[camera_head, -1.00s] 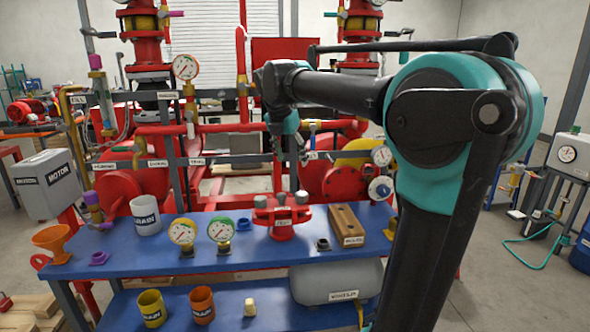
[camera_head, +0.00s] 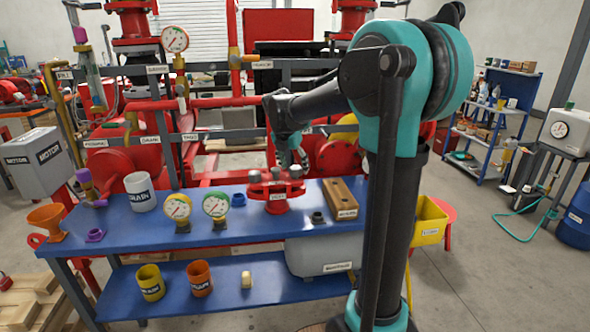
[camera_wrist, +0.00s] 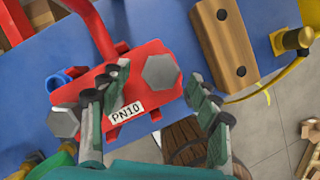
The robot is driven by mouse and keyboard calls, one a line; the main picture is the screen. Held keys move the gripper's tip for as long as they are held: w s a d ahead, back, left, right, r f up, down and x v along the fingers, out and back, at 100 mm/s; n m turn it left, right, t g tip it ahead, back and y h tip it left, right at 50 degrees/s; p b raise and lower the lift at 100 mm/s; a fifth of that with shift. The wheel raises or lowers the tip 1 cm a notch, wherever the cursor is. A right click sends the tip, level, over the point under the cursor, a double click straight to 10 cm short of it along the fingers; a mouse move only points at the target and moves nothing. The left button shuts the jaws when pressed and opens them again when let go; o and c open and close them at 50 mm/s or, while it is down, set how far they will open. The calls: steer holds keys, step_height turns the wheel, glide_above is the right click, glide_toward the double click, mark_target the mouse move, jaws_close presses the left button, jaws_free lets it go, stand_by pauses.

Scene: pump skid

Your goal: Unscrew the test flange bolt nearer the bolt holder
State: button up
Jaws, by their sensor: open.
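The red test flange (camera_head: 277,190) stands on the blue bench with grey hex bolts on top. In the wrist view the flange (camera_wrist: 105,85) carries a PN10 label. The bolt nearer the holder (camera_wrist: 161,71) shows between my fingertips in that view; another bolt (camera_wrist: 63,121) is at the left. The wooden bolt holder (camera_head: 340,197) lies just right of the flange, and its two dark holes look empty in the wrist view (camera_wrist: 224,40). My gripper (camera_wrist: 158,82) is open, its fingers either side of the nearer bolt; I cannot tell whether they touch it.
Two gauges (camera_head: 215,206) and a white cup (camera_head: 140,191) stand to the left on the bench. A yellow bin (camera_head: 429,220) is at the bench's right end. Red pipework (camera_head: 210,130) stands behind.

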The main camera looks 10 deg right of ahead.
steer(key=shift+x, duration=0.95)
steer(key=c, duration=1.3)
steer(key=n, duration=0.3)
steer(key=shift+d+t+y, duration=0.1)
steer(key=shift+t+y, duration=0.2)
steer(key=shift+y, duration=0.1)
steer(key=n+y, duration=0.1)
steer(key=n, duration=0.1)
steer(key=shift+r+n, duration=0.1)
steer(key=shift+n, duration=0.3)
